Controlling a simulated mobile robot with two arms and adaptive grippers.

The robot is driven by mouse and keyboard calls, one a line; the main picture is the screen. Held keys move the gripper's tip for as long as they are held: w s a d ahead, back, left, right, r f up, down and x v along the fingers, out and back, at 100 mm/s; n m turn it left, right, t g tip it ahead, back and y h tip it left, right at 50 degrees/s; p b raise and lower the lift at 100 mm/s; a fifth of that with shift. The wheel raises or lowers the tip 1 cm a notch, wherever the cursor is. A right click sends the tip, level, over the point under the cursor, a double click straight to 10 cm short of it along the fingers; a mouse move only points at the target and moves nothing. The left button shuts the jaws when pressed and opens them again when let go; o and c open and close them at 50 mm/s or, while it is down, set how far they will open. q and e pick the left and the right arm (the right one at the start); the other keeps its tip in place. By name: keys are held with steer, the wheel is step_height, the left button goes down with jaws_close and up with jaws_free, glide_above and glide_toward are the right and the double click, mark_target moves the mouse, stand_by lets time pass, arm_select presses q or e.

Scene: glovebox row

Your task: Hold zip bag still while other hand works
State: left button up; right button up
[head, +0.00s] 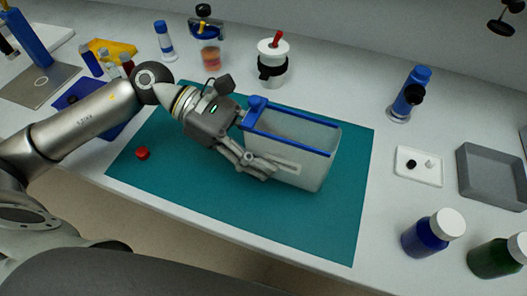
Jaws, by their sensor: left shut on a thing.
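The zip bag (300,155) is translucent grey-white with blue strips along its top edges and a blue slider at its left end. It stands upright on the teal mat (220,210). My left gripper (262,172) comes in from the left and is shut on the bag at its left, near side. Part of the bag's left end is hidden behind the gripper. My right gripper is not in view.
A small red cap (142,153) lies on the mat's left. A white-and-black container (272,65) and a jar (209,55) stand behind. At right are a small white tray (418,167), a grey tray (492,175) and a blue bottle (425,238). The mat's front right is clear.

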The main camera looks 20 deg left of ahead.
arm_select(q)
steer(key=shift+w+a+f+b, duration=0.1)
steer(key=shift+w+f+b, duration=0.25)
steer(key=shift+f, duration=0.2)
steer(key=shift+w+f+b, duration=0.45)
steer(key=shift+w, duration=0.2)
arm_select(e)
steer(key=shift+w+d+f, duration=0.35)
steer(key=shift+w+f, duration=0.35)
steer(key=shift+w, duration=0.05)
arm_select(q)
steer(key=shift+w+f, duration=0.2)
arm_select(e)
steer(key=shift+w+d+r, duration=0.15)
arm_select(q)
steer(key=shift+b, duration=0.3)
steer(key=shift+w+f, duration=0.15)
steer(key=shift+w+f+b, duration=0.35)
steer(key=shift+b, duration=0.1)
steer(key=shift+w, duration=0.1)
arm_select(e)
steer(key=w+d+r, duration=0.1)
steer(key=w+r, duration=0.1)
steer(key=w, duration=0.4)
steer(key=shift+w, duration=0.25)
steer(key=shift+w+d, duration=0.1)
